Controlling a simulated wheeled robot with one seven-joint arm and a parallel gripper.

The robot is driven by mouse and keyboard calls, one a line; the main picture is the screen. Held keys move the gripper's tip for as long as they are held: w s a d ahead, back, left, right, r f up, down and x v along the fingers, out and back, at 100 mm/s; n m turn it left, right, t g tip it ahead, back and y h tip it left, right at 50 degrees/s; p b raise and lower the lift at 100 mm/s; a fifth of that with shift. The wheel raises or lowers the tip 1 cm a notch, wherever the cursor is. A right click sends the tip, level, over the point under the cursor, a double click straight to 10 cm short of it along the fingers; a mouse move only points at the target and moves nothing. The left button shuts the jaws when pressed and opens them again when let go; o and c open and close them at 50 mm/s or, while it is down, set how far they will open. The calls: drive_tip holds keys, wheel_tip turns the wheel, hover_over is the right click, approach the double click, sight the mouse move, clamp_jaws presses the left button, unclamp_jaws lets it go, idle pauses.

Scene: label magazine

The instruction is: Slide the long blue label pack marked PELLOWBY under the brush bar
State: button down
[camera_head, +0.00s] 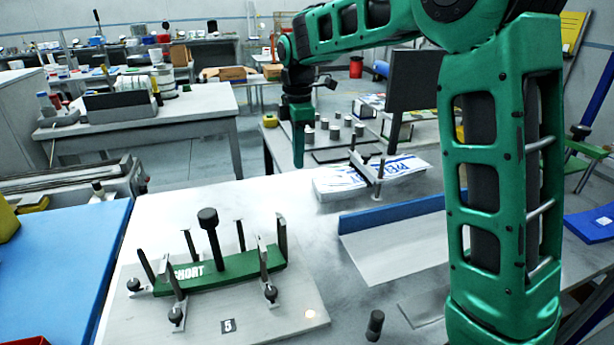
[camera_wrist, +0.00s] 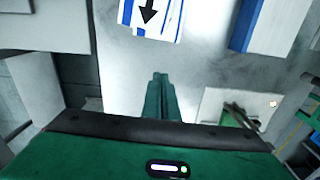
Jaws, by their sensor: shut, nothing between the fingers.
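The long label pack (camera_head: 336,184), white with blue stripes and blue letters starting "PE", lies flat on the table in the middle of the head view. The brush bar (camera_head: 366,168), a dark bar on posts, stands across it; pack shows on both sides of the bar, and the bar hides part of the lettering. In the wrist view the pack's near end (camera_wrist: 138,12) shows a black arrow. My gripper (camera_head: 302,162) points down just beyond the pack's left end, shut and empty. Its closed fingers (camera_wrist: 159,76) are apart from the pack end in the wrist view.
A green block marked SHORT (camera_head: 232,268) sits among posts on a plate (camera_head: 210,318) at front left. A blue-edged tray (camera_head: 393,213) lies right of the pack. A dark upright panel (camera_head: 412,80) stands behind. The table left of the pack is clear.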

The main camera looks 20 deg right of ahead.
sight(329, 185)
wheel_tip(329, 185, down, 10)
drive_tip(key=shift+a+r, duration=0.15)
drive_tip(key=shift+d, duration=2.05)
